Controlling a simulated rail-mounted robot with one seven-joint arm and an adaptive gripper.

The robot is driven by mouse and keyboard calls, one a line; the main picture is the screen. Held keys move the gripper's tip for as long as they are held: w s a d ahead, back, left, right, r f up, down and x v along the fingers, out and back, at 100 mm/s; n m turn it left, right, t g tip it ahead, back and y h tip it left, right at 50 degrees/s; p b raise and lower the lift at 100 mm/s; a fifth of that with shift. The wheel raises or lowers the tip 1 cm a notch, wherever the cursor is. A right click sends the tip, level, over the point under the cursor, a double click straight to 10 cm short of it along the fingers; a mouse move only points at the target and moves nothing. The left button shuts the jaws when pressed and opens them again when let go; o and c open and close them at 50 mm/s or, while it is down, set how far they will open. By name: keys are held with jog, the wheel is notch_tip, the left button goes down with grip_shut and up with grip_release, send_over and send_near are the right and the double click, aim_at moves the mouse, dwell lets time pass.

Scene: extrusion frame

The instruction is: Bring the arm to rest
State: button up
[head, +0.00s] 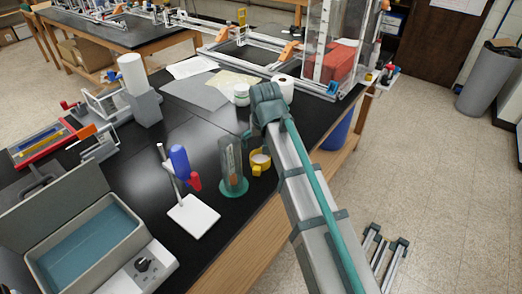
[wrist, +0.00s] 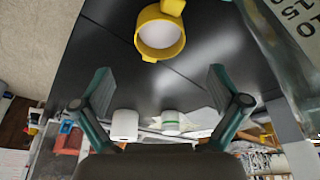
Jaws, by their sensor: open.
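My gripper (wrist: 158,72) shows in the wrist view with its two grey-green fingers spread wide apart and nothing between them. In the head view my arm reaches up from the lower right over the bench edge; the fingers are hard to make out there behind the arm's end. A yellow cup (head: 260,161) with a pale inside stands on the black bench just left of my arm. It also shows in the wrist view (wrist: 160,35), beyond the fingertips and apart from them.
A clear graduated cylinder (head: 232,165) with a green base stands beside the cup. A white jar (head: 241,95) and a white roll (head: 284,86) stand behind. A small stand (head: 194,214) is at left. A framed clear enclosure (head: 332,45) is at the back. The floor at right is mostly open.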

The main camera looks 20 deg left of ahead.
jog(key=shift+s+d+r, duration=0.1)
jog(key=shift+s+r, duration=0.1)
jog(key=shift+r, duration=0.45)
